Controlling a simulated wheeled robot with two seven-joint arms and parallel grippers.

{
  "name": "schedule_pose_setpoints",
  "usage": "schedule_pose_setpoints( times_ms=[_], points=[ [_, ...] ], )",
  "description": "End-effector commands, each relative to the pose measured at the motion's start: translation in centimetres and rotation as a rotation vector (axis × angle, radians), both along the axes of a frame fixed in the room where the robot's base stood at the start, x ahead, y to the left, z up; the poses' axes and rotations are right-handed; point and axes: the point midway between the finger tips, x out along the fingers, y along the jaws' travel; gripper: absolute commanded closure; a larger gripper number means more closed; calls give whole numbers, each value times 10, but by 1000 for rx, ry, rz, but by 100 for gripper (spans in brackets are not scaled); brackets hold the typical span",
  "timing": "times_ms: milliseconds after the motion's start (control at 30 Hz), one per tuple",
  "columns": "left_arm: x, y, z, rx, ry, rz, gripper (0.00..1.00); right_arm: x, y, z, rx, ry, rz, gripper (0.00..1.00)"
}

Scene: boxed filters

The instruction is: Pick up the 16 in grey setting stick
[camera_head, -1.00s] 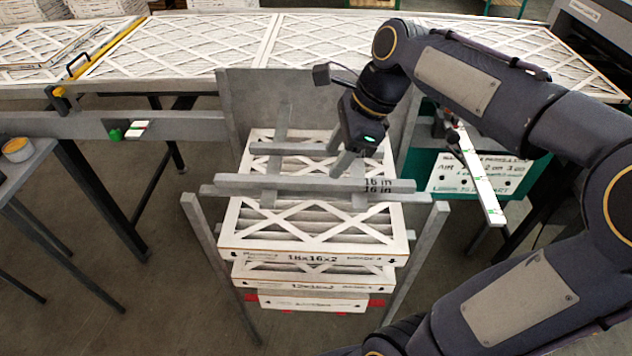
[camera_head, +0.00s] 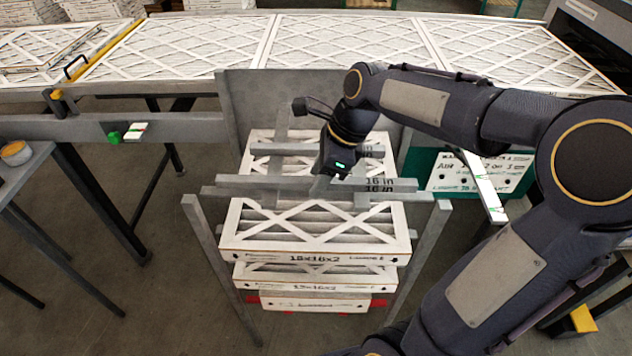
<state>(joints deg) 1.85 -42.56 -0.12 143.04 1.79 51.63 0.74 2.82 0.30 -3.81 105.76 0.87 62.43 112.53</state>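Two grey bars marked "16 in" lie close together across the grey stand in the middle of the head view. The rear bar (camera_head: 255,182) and the front bar (camera_head: 250,193) both run left to right above the boxed filters. Their "16 in" marks show near their right ends. My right gripper (camera_head: 321,187) points down at the bars, just left of the marks. Its fingertips are small and grey against the grey bars, so I cannot tell whether they are open or shut, or touching a bar. My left gripper is not in view.
Stacked white boxed filters (camera_head: 312,255) sit in the stand, below the bars. The stand's grey back panel (camera_head: 245,95) rises behind. A conveyor carrying filters runs across the back. A white strip (camera_head: 484,186) and a green-and-white sign (camera_head: 440,182) are at right.

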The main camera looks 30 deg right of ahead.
Motion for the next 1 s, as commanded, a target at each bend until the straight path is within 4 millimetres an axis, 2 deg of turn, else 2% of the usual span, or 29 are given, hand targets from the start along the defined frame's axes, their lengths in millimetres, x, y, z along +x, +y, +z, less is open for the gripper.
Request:
schedule_pose_setpoints(
  times_ms=[33, 333, 733, 867, 1000],
  points=[
    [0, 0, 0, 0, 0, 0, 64, 0, 0, 0, 0, 0, 0, 61],
    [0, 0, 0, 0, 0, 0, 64, 0, 0, 0, 0, -1, 0, 100],
    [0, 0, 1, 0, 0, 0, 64, 0, 0, 5, 0, -2, 0, 100],
    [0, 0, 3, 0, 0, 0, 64, 1, 0, 17, 0, -5, -1, 100],
    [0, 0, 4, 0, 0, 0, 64, -4, -3, 40, -1, -7, -3, 100]
  ],
)
